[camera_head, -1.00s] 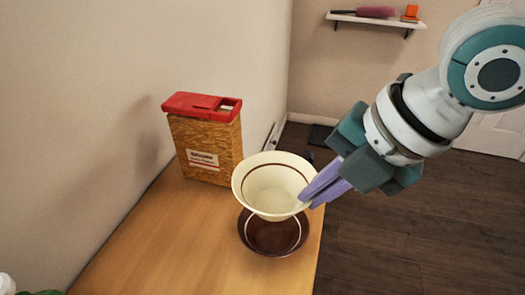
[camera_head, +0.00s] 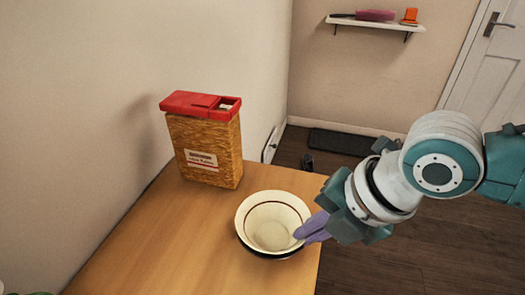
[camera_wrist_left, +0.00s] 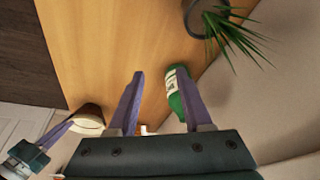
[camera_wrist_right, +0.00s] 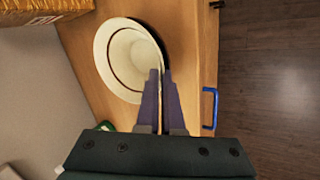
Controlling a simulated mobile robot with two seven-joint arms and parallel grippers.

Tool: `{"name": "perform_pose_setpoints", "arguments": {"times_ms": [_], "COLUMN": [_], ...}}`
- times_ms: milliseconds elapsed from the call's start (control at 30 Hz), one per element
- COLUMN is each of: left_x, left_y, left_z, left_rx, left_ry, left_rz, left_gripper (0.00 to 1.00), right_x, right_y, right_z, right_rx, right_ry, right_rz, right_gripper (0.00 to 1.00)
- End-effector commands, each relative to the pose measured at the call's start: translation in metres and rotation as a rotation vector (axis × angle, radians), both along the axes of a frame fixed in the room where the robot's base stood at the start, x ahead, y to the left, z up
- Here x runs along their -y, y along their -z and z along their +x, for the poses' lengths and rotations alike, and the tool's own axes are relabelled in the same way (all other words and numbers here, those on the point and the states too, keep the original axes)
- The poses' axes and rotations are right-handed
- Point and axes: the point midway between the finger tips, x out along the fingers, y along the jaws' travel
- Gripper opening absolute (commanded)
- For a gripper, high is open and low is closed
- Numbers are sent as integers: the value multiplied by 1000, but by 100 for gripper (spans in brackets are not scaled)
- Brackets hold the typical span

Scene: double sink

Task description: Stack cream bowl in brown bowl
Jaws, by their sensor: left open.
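The cream bowl (camera_head: 272,221), with a brown ring inside, sits upright within the brown bowl at the right edge of the wooden counter. Only a thin dark edge of the brown bowl (camera_head: 268,256) shows below it; the cream bowl hides the rest. Both bowls also show at the left of the left wrist view, where the brown side (camera_wrist_left: 88,113) is visible. My right gripper (camera_head: 301,236) is shut on the cream bowl's right rim, its fingers close together in the right wrist view (camera_wrist_right: 160,75). My left gripper (camera_wrist_left: 160,75) is open and empty above the counter.
A box with a red lid (camera_head: 203,145) stands behind the bowls near the wall. A green bottle (camera_wrist_left: 184,95) and a potted plant (camera_wrist_left: 208,18) are near my left gripper. The counter (camera_head: 165,245) left of the bowls is clear.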

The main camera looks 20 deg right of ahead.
Motion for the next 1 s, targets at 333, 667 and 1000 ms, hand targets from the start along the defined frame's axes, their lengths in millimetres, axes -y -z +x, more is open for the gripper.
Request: {"name": "perform_pose_setpoints", "arguments": {"times_ms": [333,667,1000], "left_x": [-2,-1,0], "left_y": [3,1,-15], "left_z": [0,0,0], "left_rx": [0,0,0], "left_ry": [4,4,0], "left_rz": [7,5,0], "left_gripper": [50,50,50], "right_x": [0,0,15], "right_y": [4,2,-48], "right_z": [0,0,-15], "right_rx": [-1,-1,3], "right_ry": [1,1,-2], "right_rz": [0,0,-3], "right_gripper": [30,34,34]}}
